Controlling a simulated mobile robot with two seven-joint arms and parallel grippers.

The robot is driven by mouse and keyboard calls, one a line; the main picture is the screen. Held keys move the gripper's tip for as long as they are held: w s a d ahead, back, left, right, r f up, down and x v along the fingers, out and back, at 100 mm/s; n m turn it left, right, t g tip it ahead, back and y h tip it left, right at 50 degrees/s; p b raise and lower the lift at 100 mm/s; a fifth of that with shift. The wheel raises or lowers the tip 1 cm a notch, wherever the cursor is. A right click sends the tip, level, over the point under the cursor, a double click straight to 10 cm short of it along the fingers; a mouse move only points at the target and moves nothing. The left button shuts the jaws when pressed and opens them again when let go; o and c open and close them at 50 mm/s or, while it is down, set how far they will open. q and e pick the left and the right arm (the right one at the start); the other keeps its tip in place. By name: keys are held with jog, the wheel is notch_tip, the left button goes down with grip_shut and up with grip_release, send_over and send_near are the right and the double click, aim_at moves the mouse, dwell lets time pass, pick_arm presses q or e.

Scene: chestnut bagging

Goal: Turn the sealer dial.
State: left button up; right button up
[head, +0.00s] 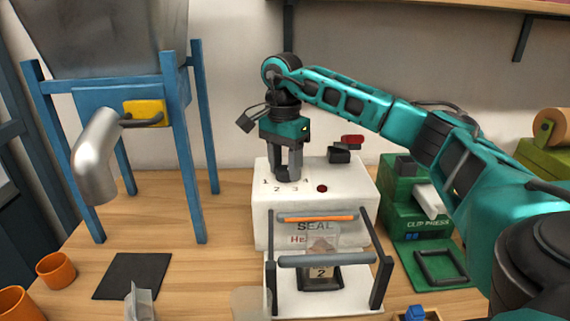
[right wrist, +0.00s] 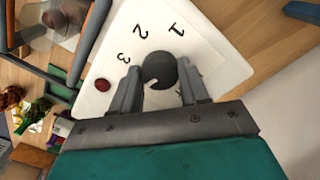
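The sealer (head: 262,215) is a white box with "SEAL" on its front and dial numbers on its top. The sealer dial (right wrist: 160,68) is a dark round knob, seen in the right wrist view with the numbers 1, 2 and 3 around it; a fourth mark is mostly hidden. A small pale mark shows on the knob's near edge. My right gripper (head: 288,176) points down onto the sealer top. My left gripper is out of view.
A red button (head: 322,188) sits beside the dial. A clear bag tagged 2 (head: 321,262) stands between the sealer's front bars. A green clip press (head: 425,215) is to the right. A blue-legged hopper (head: 180,150) and dark mat (head: 132,276) are left.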

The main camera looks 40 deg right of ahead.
jog(key=c, duration=0.5)
jog(key=shift+c, duration=0.2)
